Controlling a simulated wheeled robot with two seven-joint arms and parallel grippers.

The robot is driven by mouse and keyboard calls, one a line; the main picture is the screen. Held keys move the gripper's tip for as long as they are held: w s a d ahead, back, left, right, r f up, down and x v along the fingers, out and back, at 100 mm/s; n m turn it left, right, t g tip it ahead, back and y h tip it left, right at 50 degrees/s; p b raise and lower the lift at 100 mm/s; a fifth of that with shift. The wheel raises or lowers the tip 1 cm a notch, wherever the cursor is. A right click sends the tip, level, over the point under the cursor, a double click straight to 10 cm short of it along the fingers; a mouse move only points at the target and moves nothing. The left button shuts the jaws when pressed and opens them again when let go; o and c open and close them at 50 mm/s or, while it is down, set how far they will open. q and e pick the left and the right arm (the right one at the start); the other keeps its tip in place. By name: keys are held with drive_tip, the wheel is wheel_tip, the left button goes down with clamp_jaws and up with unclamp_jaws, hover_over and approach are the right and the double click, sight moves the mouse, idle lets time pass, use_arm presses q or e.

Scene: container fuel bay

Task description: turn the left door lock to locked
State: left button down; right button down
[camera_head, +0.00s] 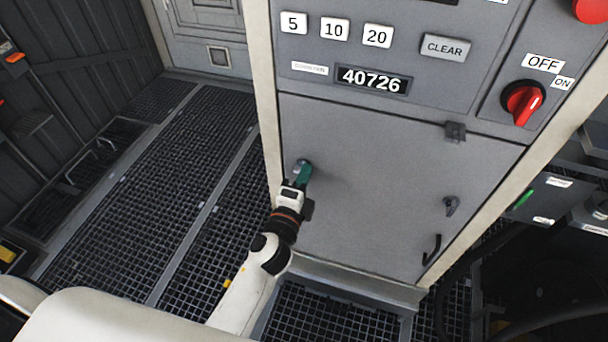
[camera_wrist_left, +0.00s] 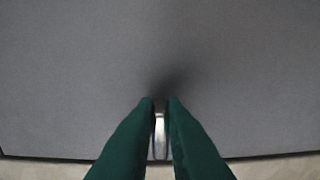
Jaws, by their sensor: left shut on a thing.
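The grey cabinet door (camera_head: 375,190) is closed below the counter panel. The left door lock (camera_head: 303,163) is a small metal part near the door's upper left edge. My left gripper (camera_head: 301,176) reaches up to it and its green fingers cover most of it. In the left wrist view, the two green fingers (camera_wrist_left: 160,110) are shut on the lock's thin metal key or knob (camera_wrist_left: 160,138), which stands edge-on between them. Its exact turn angle is hard to tell in the head view. My right gripper is not in view.
Another lock (camera_head: 451,205) and a black handle (camera_head: 431,249) are on the right of the door. Above are push buttons (camera_head: 335,30), a display (camera_head: 372,79) reading 40726 and a red OFF/ON switch (camera_head: 522,102). Grated floor (camera_head: 190,190) lies open at left.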

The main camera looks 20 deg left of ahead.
use_arm(q)
drive_tip(key=shift+w+a+r, duration=0.1)
drive_tip(key=shift+r, duration=0.2)
drive_tip(key=c, duration=1.5)
unclamp_jaws()
drive_tip(key=shift+f, duration=0.1)
drive_tip(key=shift+f, duration=0.15)
drive_tip(key=shift+s, duration=0.2)
drive_tip(key=s+b, duration=0.3)
drive_tip(key=s, duration=0.8)
drive_tip(key=shift+s+a, duration=0.15)
drive_tip(key=shift+s, duration=0.25)
